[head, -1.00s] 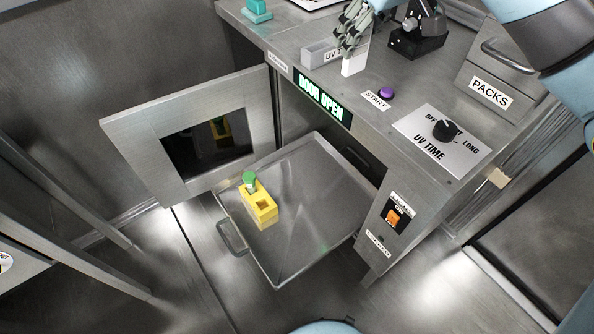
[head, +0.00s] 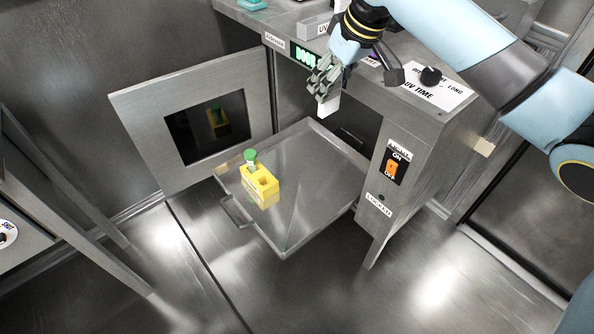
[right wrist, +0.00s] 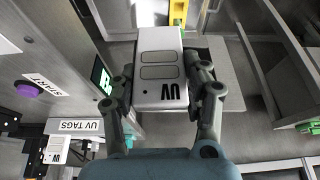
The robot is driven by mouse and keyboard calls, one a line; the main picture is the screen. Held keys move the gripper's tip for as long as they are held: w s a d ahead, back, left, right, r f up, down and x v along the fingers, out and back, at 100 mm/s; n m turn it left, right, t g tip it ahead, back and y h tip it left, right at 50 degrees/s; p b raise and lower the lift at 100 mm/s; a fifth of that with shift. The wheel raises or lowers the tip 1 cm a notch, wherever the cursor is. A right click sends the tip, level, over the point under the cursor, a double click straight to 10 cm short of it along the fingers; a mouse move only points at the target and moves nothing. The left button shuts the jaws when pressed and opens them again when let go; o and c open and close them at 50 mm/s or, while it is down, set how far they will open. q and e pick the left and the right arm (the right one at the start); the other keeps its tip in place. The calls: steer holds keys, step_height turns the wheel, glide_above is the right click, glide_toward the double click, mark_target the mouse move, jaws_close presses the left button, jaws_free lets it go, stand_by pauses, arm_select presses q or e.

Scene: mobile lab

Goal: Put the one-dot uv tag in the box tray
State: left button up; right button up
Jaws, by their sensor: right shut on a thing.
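My right gripper (head: 324,84) is shut on a white UV tag (head: 329,104), in front of the cabinet near its open doorway, above and to the right of the box tray (head: 312,185). In the right wrist view the tag (right wrist: 160,66) sits between the fingers and shows "UV" and two grey rounded panels. The metal tray is pulled out in front of the cabinet. A yellow rack (head: 262,186) with a green-capped vial (head: 251,160) stands on it. My left gripper is not in view.
The cabinet door (head: 130,110) stands open at the left of the tray. The UV tags bin (head: 313,27) is on the cabinet top; another tag (right wrist: 57,148) shows by its label in the right wrist view. The tray's right part is bare.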

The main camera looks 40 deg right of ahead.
steer(key=s+f+b, duration=0.4)
steer(key=f+b, duration=0.2)
steer(key=f, duration=0.8)
steer(key=s+f+b, duration=0.4)
steer(key=f+b, duration=0.3)
steer(key=f, duration=0.7)
arm_select(q)
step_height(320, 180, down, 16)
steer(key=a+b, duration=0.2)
steer(key=b, duration=0.3)
arm_select(e)
steer(key=w+a+f, duration=0.2)
steer(key=w+f, duration=0.1)
steer(key=w+a+f+b, duration=0.1)
steer(key=w+a+f, duration=0.2)
steer(key=f, duration=0.1)
steer(key=w+a+f+b, duration=0.1)
steer(key=w+a+f, duration=0.1)
steer(key=w+f, duration=0.1)
steer(key=shift+w+a+f, duration=0.1)
steer(key=shift+a+f, duration=0.1)
steer(key=shift+f, duration=0.1)
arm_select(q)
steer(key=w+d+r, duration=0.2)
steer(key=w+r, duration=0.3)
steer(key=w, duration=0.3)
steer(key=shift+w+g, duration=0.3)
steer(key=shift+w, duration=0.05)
arm_select(e)
steer(key=shift+f, duration=0.15)
